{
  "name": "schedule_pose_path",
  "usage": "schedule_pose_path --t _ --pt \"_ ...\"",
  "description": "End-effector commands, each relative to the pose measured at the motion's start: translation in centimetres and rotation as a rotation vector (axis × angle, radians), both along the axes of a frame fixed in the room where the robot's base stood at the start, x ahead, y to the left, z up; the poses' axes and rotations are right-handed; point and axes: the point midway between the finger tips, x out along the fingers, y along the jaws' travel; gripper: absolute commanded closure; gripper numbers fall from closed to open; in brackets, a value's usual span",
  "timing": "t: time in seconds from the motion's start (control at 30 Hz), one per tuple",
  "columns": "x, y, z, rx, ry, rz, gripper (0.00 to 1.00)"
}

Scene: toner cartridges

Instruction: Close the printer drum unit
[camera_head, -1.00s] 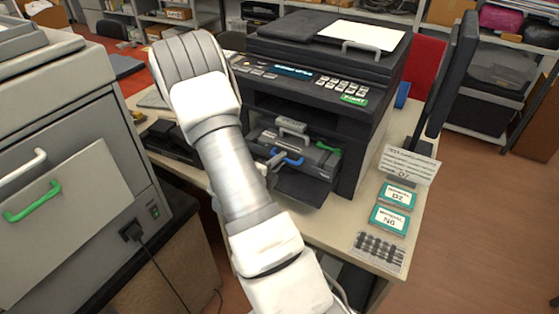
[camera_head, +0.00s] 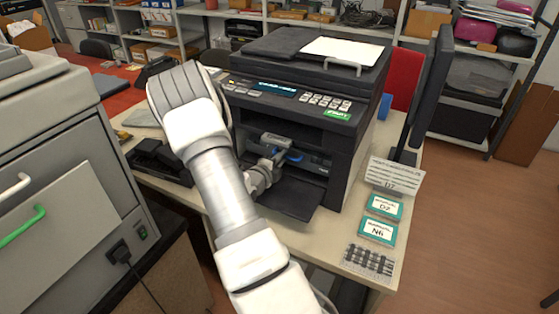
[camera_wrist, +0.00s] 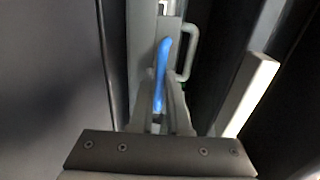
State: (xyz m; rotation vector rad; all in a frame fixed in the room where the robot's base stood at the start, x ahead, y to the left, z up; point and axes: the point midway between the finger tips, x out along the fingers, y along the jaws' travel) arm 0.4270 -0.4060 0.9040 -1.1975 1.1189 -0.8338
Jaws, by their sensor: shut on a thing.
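The black printer (camera_head: 345,150) stands on the table with its front flap (camera_head: 288,200) folded down. The grey drum unit (camera_head: 317,167) sits in the front opening, mostly inside the printer and partly hidden by my arm. It has a blue handle (camera_head: 296,157) on its front. My gripper (camera_head: 279,160) is at the opening, shut on the blue handle. In the wrist view the blue handle (camera_wrist: 162,75) runs up between the two fingers of my gripper (camera_wrist: 165,108). A pale loop handle (camera_wrist: 188,52) is to the right of it.
A dark monitor (camera_head: 432,90) is at the right. A grey cabinet (camera_head: 62,170) stands close on the left.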

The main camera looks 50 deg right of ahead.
Motion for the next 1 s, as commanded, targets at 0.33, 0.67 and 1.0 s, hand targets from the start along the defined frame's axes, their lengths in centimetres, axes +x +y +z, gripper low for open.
schedule_pose_path --t 0.33,0.67,1.0 --pt "0.1 -0.2 0.2 -0.005 -0.004 0.000 0.55" --pt "-0.2 1.0 0.5 -0.002 -0.002 0.002 0.55" --pt "-2.3 8.3 2.2 -0.003 -0.002 0.005 0.55"
